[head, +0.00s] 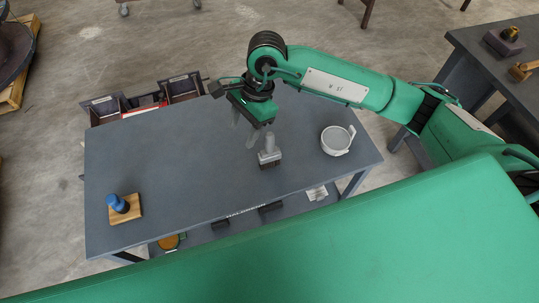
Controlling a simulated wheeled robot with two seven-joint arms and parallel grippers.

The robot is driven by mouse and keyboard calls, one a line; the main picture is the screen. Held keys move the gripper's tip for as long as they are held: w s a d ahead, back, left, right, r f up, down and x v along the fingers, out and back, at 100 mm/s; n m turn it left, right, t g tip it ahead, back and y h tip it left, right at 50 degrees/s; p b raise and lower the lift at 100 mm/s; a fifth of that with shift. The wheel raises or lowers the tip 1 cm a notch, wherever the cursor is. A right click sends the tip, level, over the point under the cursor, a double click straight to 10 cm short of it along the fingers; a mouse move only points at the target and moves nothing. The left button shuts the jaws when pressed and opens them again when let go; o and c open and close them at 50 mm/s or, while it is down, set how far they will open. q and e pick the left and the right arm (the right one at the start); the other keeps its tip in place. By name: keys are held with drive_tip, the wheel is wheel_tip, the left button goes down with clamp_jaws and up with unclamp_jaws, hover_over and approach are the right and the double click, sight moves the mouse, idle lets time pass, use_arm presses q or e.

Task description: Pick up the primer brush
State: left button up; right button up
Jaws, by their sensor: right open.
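A brush with a grey handle and dark bristles, which looks like the primer brush (269,157), stands on the grey table (180,150) near its front edge, right of the middle. My right gripper (243,133) is above and slightly left of the brush, pointing down, with its grey fingers apart. It holds nothing that I can see, and it appears clear of the brush. My left gripper is not in view.
A white pot with a handle (336,141) stands on the table's right side. A blue object (118,203) sits on a wooden block (126,209) at the front left. Dark bins (103,109) stand behind the table.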

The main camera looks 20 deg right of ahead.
sight(269, 134)
drive_tip(key=w+d+t+h, duration=0.1)
drive_tip(key=w+d+h, duration=0.25)
drive_tip(key=d, duration=0.35)
drive_tip(key=shift+h, duration=0.25)
wheel_tip(269, 134, down, 7)
drive_tip(key=shift+s+d+f+p, duration=0.1)
drive_tip(key=shift+f+p, duration=0.1)
drive_tip(key=shift+p, duration=0.55)
drive_tip(key=shift+f, duration=0.45)
wheel_tip(269, 134, down, 4)
drive_tip(key=shift+d+f+p, duration=0.15)
drive_tip(key=shift+p, duration=0.8)
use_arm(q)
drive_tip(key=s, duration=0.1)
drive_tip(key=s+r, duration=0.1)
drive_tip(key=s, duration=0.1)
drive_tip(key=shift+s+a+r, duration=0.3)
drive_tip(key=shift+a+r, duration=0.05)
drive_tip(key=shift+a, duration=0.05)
use_arm(e)
drive_tip(key=shift+f, duration=0.35)
drive_tip(key=shift+c, duration=0.4)
drive_tip(key=c, duration=1)
